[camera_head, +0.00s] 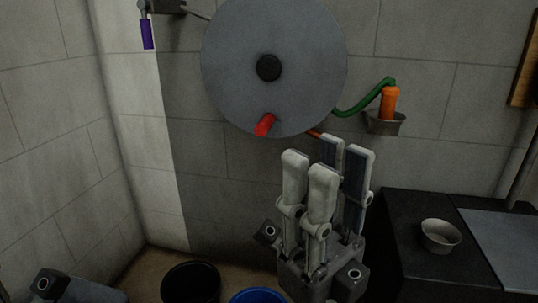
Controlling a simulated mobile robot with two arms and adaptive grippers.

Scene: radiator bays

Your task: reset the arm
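My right gripper (327,165) stands upright at the lower middle, in front of the tiled wall. Its pale and dark-padded fingers point up, with a gap between them and nothing held. Its fingertips are below and right of a big grey disc. A grey part of my own body shows at the bottom left corner. The fingers of my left gripper are not in view.
The grey disc (300,40) has a red handle (265,125) at its lower edge. An orange-handled tool (390,102) with a green hose sits in a wall holder (385,124). A bowl (440,237) stands on a dark counter (425,278). Black (190,283) and blue (258,296) buckets stand below.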

